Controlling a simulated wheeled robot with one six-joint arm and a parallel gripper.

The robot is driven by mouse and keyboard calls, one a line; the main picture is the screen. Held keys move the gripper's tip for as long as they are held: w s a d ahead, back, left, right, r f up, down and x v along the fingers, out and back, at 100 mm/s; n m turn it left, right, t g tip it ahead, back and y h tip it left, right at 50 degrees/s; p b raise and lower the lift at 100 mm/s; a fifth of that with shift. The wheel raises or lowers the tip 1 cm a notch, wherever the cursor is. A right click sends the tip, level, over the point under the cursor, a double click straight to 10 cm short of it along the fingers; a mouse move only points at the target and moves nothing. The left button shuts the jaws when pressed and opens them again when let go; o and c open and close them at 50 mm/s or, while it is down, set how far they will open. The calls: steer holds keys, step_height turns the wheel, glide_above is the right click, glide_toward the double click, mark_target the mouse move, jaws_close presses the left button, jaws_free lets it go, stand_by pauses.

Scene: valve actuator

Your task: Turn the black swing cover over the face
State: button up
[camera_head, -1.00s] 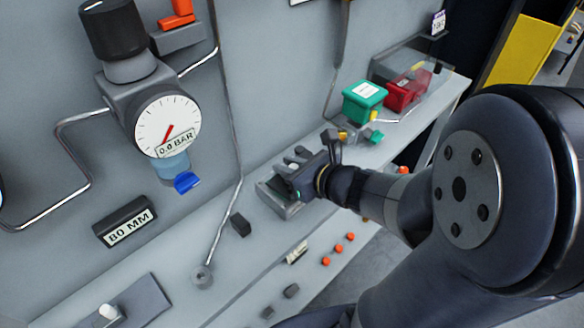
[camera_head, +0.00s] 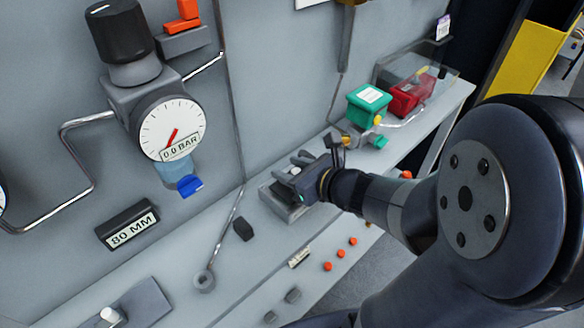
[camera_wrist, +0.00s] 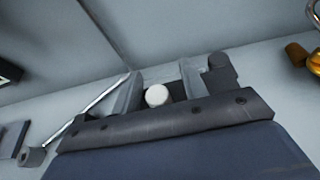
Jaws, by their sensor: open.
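My gripper (camera_head: 291,180) is low over a grey block (camera_head: 283,208) on the bench, its fingers apart. In the wrist view my gripper (camera_wrist: 158,88) has one grey finger on each side of a white round knob (camera_wrist: 157,95); I cannot tell whether they touch it. A dark piece behind the knob is partly hidden. A black rounded piece (camera_wrist: 222,72) stands beside the right finger; it may be the swing cover, but I cannot tell. A white gauge face (camera_head: 170,130), marked 0.0 BAR, is uncovered on the wall.
A green box (camera_head: 368,103) and a red box (camera_head: 410,96) stand behind my gripper to the right. A thin rod with a ring end (camera_head: 205,282) and a small dark block (camera_head: 243,228) are to the left. An 80 MM block (camera_head: 128,224) is on the wall.

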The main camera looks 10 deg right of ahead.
steer(key=shift+s, duration=0.1)
steer(key=p+v, duration=0.2)
steer(key=v, duration=0.8)
steer(key=shift+s+d+r+p, duration=0.2)
steer(key=shift+d+p, duration=0.05)
steer(key=shift+p, duration=0.05)
steer(key=shift+w+a, duration=0.1)
stand_by(0.3)
steer(key=shift+b+x, duration=1.3)
steer(key=shift+x, duration=4)
steer(key=shift+f, duration=0.1)
